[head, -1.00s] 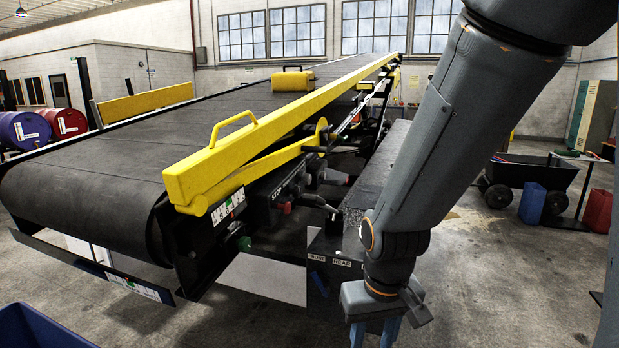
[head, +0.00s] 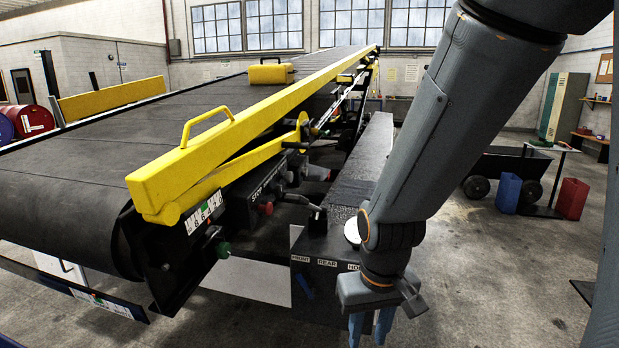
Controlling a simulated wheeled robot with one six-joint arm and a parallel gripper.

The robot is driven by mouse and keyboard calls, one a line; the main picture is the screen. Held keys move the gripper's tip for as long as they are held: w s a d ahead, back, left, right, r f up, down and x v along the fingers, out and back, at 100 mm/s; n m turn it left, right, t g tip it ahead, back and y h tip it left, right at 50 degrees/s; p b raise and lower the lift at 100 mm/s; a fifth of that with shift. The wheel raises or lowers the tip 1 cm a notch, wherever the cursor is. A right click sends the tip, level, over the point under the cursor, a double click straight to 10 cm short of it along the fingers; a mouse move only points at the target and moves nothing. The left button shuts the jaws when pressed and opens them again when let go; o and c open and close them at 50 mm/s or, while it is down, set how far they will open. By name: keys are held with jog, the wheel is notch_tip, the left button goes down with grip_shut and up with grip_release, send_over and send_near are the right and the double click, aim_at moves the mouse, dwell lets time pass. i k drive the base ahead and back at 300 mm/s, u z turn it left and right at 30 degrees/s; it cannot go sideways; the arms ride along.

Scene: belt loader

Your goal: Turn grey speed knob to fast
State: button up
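The belt loader's yellow side rail (head: 240,135) runs up over its black belt (head: 60,220). A dark control box (head: 248,195) under the rail has a STOP label and a red button (head: 266,208). A grey rounded part (head: 316,173) shows just right of the box; I cannot tell whether it is the speed knob, and no fast mark is readable. My gripper (head: 371,330) points down at the bottom of the head view, in front and to the right of these controls. Its blue fingers are apart with nothing seen between them; the tips are cut off by the frame edge.
A grey lever (head: 303,202) sticks out beside the red button. Open floor (head: 490,280) lies to the right, with a cart (head: 508,166) beyond.

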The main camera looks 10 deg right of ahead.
aim_at(288, 177)
jog(key=z, duration=0.5)
jog(key=i, duration=0.9)
jog(key=u, duration=0.25)
